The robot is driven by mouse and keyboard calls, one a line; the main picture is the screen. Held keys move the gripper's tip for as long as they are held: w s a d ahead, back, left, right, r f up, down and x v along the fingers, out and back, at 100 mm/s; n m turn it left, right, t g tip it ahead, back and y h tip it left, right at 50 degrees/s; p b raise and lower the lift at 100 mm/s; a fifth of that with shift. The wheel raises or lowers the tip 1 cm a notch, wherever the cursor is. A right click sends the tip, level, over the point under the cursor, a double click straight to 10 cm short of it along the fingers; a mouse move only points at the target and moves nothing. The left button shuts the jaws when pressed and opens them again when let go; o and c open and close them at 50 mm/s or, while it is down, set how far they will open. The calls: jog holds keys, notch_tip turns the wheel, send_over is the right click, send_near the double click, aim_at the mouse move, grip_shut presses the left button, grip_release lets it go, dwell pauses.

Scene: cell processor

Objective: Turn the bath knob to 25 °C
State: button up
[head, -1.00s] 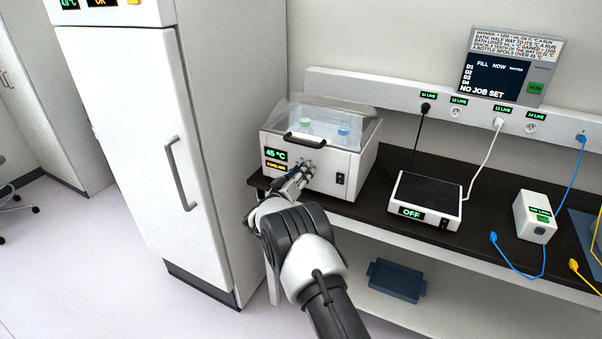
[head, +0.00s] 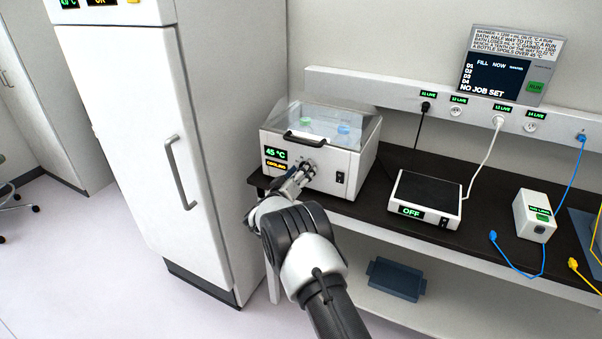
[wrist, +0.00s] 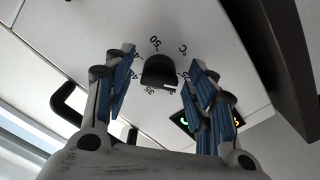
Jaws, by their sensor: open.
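The water bath (head: 325,170) is a white box with a clear lid on the dark bench. Its display (head: 276,154) reads 45 °C, with COOLING below. In the wrist view the black bath knob (wrist: 158,70) sits on the white front panel, ringed by printed numbers including 50 and 35 and a °C mark. My gripper (head: 303,172) is at the bath's front panel. In the wrist view my open gripper (wrist: 161,62) has one blue-padded finger on each side of the knob, with gaps visible. The knob is hidden by my gripper in the head view.
Bottles with green and blue caps (head: 343,129) stand inside the bath. A rocker switch (head: 340,178) is right of the knob area. A flat device reading OFF (head: 425,195) stands further right. A tall white cabinet (head: 130,130) closely flanks the left side.

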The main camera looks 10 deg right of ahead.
jog(key=v, duration=1.2)
dwell(0.3)
